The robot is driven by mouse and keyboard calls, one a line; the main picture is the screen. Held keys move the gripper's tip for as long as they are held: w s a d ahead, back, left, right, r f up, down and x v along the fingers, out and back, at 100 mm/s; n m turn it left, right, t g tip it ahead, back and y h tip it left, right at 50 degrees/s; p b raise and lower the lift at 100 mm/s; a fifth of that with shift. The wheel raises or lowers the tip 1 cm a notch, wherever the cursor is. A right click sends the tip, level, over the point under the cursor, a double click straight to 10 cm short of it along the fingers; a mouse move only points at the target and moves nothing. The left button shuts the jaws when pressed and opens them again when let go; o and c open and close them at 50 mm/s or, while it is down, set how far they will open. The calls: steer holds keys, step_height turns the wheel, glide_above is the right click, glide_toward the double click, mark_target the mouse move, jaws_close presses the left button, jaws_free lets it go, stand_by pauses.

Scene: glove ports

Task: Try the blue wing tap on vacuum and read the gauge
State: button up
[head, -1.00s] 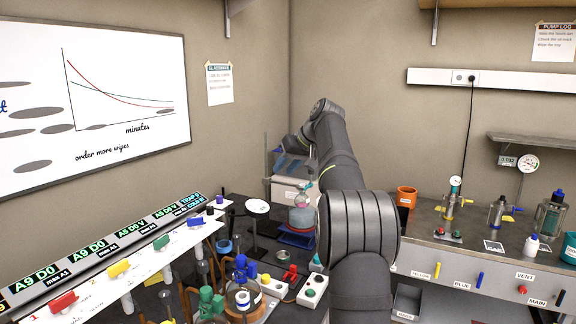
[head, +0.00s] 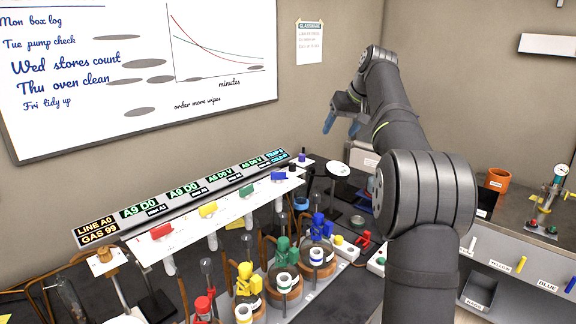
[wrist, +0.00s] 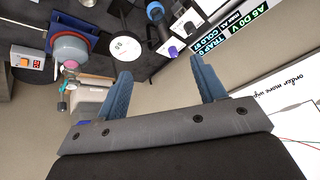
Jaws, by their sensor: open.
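The blue wing tap (head: 278,176) sits on the white manifold rail, right of the green, yellow and red taps. The digital readout strip (head: 182,193) runs behind the taps. Its left end reads "LINE A0, GAS 99", and its other windows include "A9 D0" and "A8 D0 V". My gripper (head: 341,126) is open and empty, with blue fingers, in the air behind and right of the blue tap, apart from it. The wrist view shows the open fingers (wrist: 158,74) with nothing between them.
Green (head: 247,190), yellow (head: 208,209) and red (head: 161,231) taps share the rail. Glassware with coloured clips crowds the bench in front. A white disc (head: 332,168) stands below my gripper. A dial gauge (head: 561,169) is on the right bench. A whiteboard (head: 130,75) hangs behind.

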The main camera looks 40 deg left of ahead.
steer(key=s+a+r+m+t+h, duration=0.15)
steer(key=s+a, duration=0.25)
steer(key=s, duration=0.5)
steer(key=s+a+r+h, duration=0.1)
steer(key=s+a+r, duration=0.15)
steer(key=s, duration=0.55)
glide_toward(279, 172)
steer(key=x, duration=0.8)
steer(key=shift+a+f, duration=0.2)
steer(key=shift+f, duration=0.15)
steer(key=c, duration=1)
